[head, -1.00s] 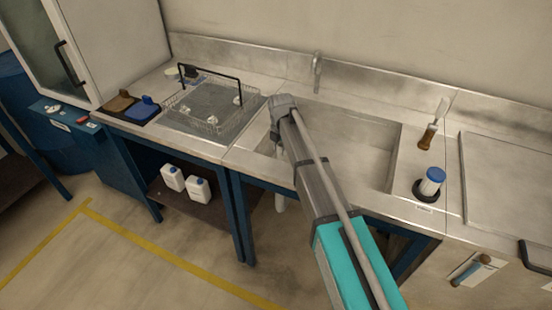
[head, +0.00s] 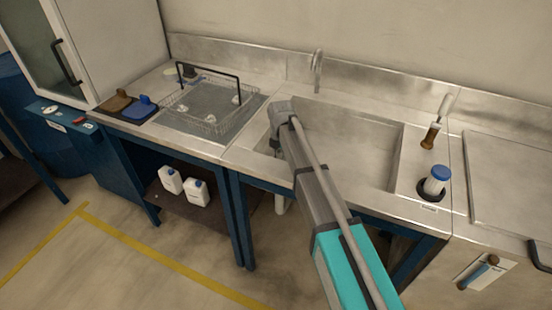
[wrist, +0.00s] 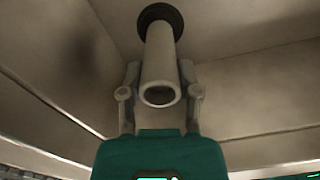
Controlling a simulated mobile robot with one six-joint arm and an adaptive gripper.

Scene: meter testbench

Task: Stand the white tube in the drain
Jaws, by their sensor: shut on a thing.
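The white tube (wrist: 160,62) is between the two fingers of my gripper (wrist: 159,78) in the wrist view, with its open near end towards the camera. Its far end meets the dark round drain (wrist: 160,10) in the sink floor. The tube's end overlaps the dark ring; I cannot tell how deep it sits. In the head view my gripper (head: 273,142) is low inside the left part of the sink (head: 355,140), mostly hidden by my wrist, and the held tube is not clearly visible there.
A wire basket (head: 210,125) stands on the counter left of the sink. A faucet (head: 318,68) rises behind it. The sink's right side is clear.

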